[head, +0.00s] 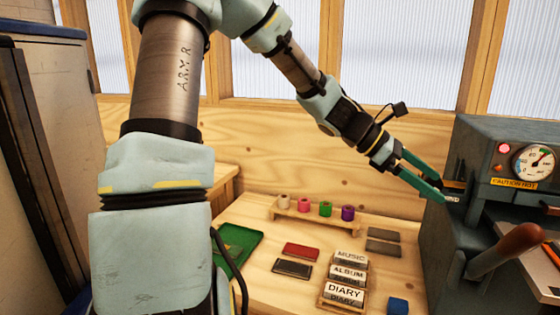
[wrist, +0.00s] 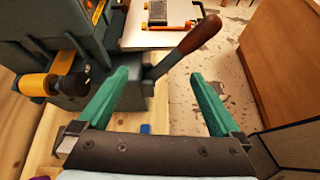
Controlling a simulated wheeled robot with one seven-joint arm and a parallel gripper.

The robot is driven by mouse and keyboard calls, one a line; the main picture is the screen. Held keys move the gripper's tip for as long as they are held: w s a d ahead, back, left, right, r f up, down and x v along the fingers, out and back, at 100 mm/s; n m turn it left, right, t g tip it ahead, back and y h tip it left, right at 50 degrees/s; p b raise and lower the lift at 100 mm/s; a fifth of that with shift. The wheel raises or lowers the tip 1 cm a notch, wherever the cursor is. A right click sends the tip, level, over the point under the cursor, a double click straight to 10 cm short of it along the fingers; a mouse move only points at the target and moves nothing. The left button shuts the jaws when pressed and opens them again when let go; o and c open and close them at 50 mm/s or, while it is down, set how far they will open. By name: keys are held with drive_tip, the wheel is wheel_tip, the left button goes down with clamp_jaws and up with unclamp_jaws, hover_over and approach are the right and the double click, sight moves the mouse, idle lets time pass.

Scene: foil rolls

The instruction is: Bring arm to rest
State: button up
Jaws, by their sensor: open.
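My arm reaches from the left across the back of the workbench in the head view. My gripper (head: 425,181) is raised above the bench, beside the left side of a dark grey machine (head: 433,240). In the wrist view my gripper (wrist: 161,98) shows two green fingers spread wide apart with nothing between them. The machine (wrist: 110,30) and its lever with a brown handle (wrist: 198,36) lie beyond the fingers. The lever (head: 508,250) also shows in the head view. From these views I cannot tell whether a finger touches the machine.
A wooden rack (head: 290,212) holds several coloured foil rolls at the back. A red booklet (head: 301,252), dark booklets (head: 292,268), a green tray (head: 236,243), a block stand labelled MUSIC, ALBUM and DIARY (head: 330,299) and a blue cube (head: 398,306) are on the bench (head: 250,212).

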drive_tip(key=w+a+f+m+t+y+b, duration=0.1)
drive_tip(key=a+f+m+t+y+b, duration=0.25)
drive_tip(key=a+f, duration=0.7)
drive_tip(key=a+f+m+t+y+b, duration=0.1)
drive_tip(key=a+f+m+y+b, duration=0.2)
drive_tip(key=a+f+m+y, duration=0.75)
drive_tip(key=s+a+t+h+b, duration=0.1)
drive_tip(key=a+h+b, duration=0.1)
drive_tip(key=a, duration=1.3)
drive_tip(key=shift+s+a+r+h, duration=0.15)
drive_tip(key=shift+r+h, duration=0.05)
drive_tip(key=shift+h, duration=0.3)
drive_tip(key=shift+t, duration=0.25)
drive_tip(key=shift+c, duration=0.2)
